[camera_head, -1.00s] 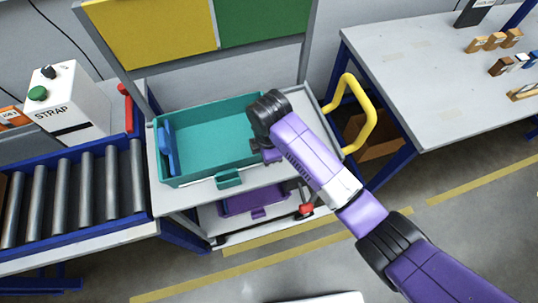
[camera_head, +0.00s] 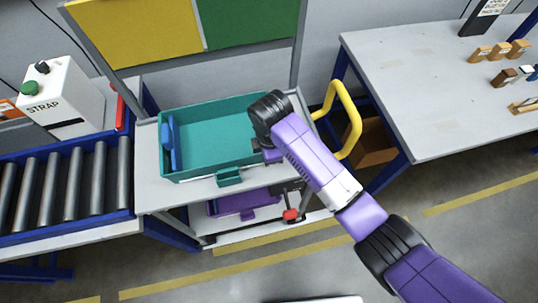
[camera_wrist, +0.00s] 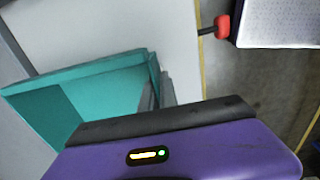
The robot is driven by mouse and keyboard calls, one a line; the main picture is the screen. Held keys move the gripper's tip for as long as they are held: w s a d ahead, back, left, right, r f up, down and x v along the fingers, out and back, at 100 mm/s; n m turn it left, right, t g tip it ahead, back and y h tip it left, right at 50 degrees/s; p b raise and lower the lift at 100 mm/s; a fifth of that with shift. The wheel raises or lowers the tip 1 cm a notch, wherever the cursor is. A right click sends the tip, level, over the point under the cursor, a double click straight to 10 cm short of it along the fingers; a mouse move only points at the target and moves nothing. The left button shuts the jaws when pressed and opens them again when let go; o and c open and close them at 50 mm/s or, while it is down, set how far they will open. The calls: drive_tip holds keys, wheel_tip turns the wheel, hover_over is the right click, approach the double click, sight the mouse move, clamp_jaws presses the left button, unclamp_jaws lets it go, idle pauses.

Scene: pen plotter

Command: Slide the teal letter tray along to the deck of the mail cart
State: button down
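The teal letter tray (camera_head: 215,172) sits upright on a grey deck (camera_head: 152,193) between the roller conveyor and the right-hand table. A blue piece (camera_head: 169,145) stands at the tray's left end inside. This deck, with a yellow handle (camera_head: 351,120) at its right, looks like the mail cart. My gripper (camera_head: 266,153) is at the tray's right end wall. In the wrist view the grey fingers (camera_wrist: 157,95) sit on either side of the tray's end wall (camera_wrist: 153,68) and look shut on it.
A purple tray (camera_head: 235,204) lies on a shelf below, near a red-tipped lever (camera_head: 291,215). The roller conveyor (camera_head: 65,185) is at the left. A board with yellow and green panels (camera_head: 190,30) rises behind the tray. The right-hand table (camera_head: 420,90) has small blocks.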

drive_tip(key=shift+r, duration=0.1)
drive_tip(key=c, duration=1.6)
unclamp_jaws()
drive_tip(key=shift+o, duration=0.2)
wheel_tip(320, 180, up, 8)
drive_tip(key=b, duration=0.1)
drive_tip(key=shift+s, duration=0.35)
